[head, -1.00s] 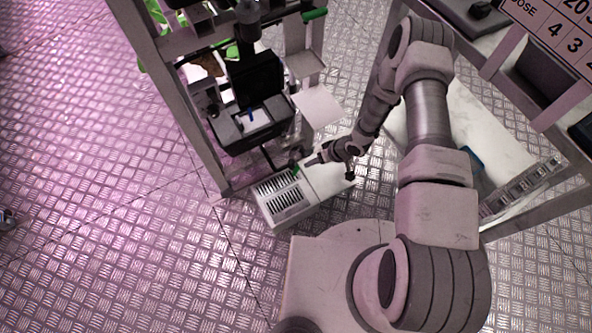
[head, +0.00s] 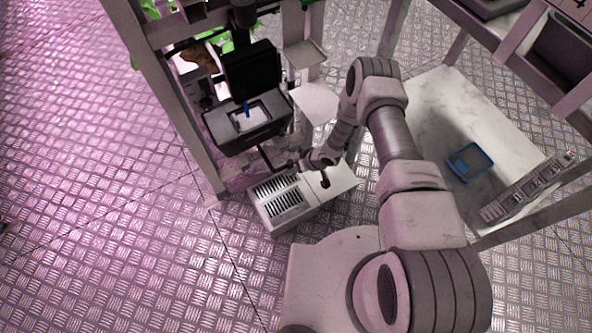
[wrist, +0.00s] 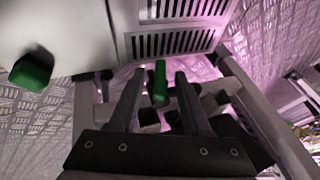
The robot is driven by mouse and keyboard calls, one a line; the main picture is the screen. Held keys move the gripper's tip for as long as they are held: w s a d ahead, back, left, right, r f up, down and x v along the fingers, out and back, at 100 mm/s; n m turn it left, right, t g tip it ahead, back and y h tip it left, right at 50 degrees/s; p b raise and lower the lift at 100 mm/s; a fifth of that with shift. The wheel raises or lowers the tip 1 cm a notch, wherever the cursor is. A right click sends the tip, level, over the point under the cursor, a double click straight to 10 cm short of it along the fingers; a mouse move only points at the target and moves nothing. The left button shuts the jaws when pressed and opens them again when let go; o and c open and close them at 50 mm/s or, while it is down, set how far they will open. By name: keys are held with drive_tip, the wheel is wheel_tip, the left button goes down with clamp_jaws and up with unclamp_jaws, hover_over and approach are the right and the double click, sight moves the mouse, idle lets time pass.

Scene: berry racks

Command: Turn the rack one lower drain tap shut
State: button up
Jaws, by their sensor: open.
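The lower drain tap shows in the wrist view as a narrow green handle (wrist: 160,82). It stands between the two dark fingers of my gripper (wrist: 160,76), which are apart on either side of it. I cannot tell whether either finger touches it. In the head view my gripper (head: 297,164) is low at the rack, just above the back edge of a pale box with a slotted grille (head: 257,209). The tap is hidden or too small to make out there. A second, blockier green piece (wrist: 32,72) is at the left of the wrist view.
The rack post (head: 181,115) stands left of the gripper, with a black container (head: 222,130) above it. A bench with a blue tray (head: 469,163) is at the right. Floor is clear at left.

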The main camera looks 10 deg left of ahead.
clamp_jaws()
drive_tip(key=shift+w+d+g+y, duration=0.1)
drive_tip(key=shift+g+y, duration=0.2)
drive_tip(key=shift+y, duration=0.3)
drive_tip(key=shift+d+f+m+g+y, duration=0.15)
drive_tip(key=shift+m+g+y, duration=0.35)
drive_tip(key=shift+g+y, duration=0.7)
drive_tip(key=shift+m+y, duration=0.3)
drive_tip(key=shift+y, duration=0.8)
drive_tip(key=shift+w+g+y, duration=0.1)
drive_tip(key=shift+g+y, duration=0.3)
unclamp_jaws()
